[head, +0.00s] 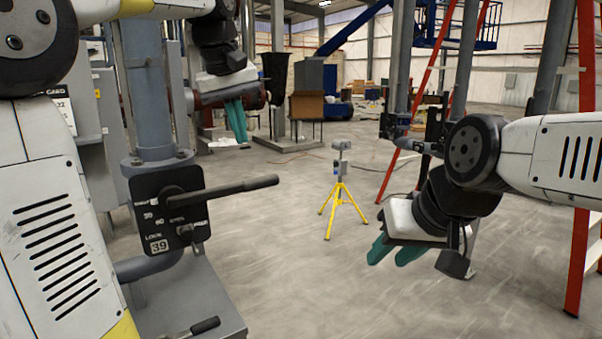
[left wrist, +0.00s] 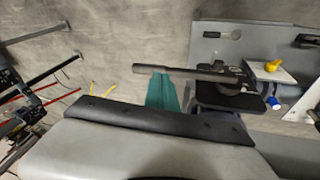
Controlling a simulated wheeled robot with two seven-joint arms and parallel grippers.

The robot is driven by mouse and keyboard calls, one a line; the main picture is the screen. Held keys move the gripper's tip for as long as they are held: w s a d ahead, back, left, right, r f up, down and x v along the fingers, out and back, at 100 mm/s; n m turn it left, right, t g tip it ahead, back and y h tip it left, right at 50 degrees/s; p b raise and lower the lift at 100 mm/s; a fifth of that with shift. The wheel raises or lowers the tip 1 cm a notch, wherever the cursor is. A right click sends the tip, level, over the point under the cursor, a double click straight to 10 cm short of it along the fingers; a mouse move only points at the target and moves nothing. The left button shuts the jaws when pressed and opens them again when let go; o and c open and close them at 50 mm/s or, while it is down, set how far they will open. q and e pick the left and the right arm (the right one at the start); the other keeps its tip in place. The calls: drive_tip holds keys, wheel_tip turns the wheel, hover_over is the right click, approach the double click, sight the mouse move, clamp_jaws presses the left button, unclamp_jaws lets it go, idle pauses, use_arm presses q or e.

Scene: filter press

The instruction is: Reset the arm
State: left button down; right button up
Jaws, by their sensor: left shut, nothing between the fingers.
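My left gripper (head: 236,120) hangs at the upper left in the head view, teal fingers together and empty, pointing down. In the head view the lever (head: 235,188) sticks out to the right, nearly level, from a black plate (head: 160,215) marked 39. The left gripper is above the lever and apart from it in the picture. My right gripper (head: 395,250) hangs at the right, teal fingers angled down-left, with nothing seen in it; its opening is unclear.
A grey post (head: 145,90) stands behind the plate on a grey base (head: 185,300). A yellow tripod (head: 341,195) stands mid-floor. A red ladder (head: 580,200) is at the right.

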use_arm(q)
drive_tip(key=s+f+m+t+h, duration=0.1)
drive_tip(key=s+f+m, duration=0.3)
drive_tip(key=s+f, duration=1.2)
drive_tip(key=s+t, duration=0.1)
drive_tip(key=s, duration=0.1)
drive_tip(key=shift+s+a+f+m+t, duration=0.35)
drive_tip(key=shift+s+f+m+t, duration=0.05)
